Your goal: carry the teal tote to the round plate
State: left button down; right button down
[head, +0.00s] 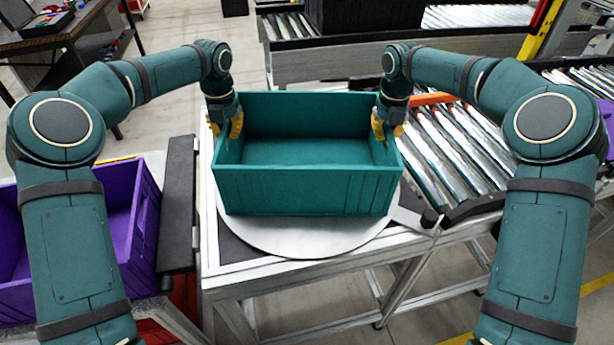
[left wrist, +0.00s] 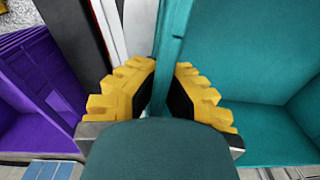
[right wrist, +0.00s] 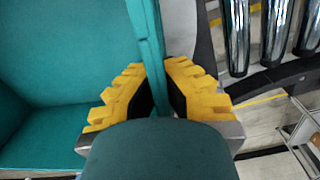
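The teal tote (head: 305,191) is upright and empty, over the round plate (head: 300,240), whose pale front rim shows below it. I cannot tell whether its base touches the plate or hangs just above it. My left gripper (head: 236,124) is shut on the tote's left wall; the left wrist view shows yellow fingers (left wrist: 165,80) on both sides of that wall. My right gripper (head: 385,126) is shut on the right wall, and its fingers (right wrist: 160,78) straddle it in the right wrist view. The middle and back of the plate are hidden by the tote.
A roller conveyor (head: 450,150) lies to the right of the plate's stand. A purple tote (head: 125,225) stands at the left, beside a dark upright panel (head: 180,205). Another conveyor (head: 300,50) with a black box (head: 365,15) runs along the back.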

pick_arm(q)
jog(key=c, duration=1.1)
grip_release()
jog(key=shift+c, duration=0.2)
pick_arm(e)
jog(key=c, duration=1.1)
grip_release()
jog(key=shift+c, duration=0.2)
pick_arm(q)
jog(key=shift+r, duration=0.1)
notch_tip(320, 180, up, 12)
jog(key=shift+f, duration=0.15)
pick_arm(e)
jog(key=shift+r, duration=0.55)
notch_tip(320, 180, up, 11)
pick_arm(q)
jog(key=shift+s, duration=0.1)
pick_arm(e)
jog(key=shift+s+f, duration=0.1)
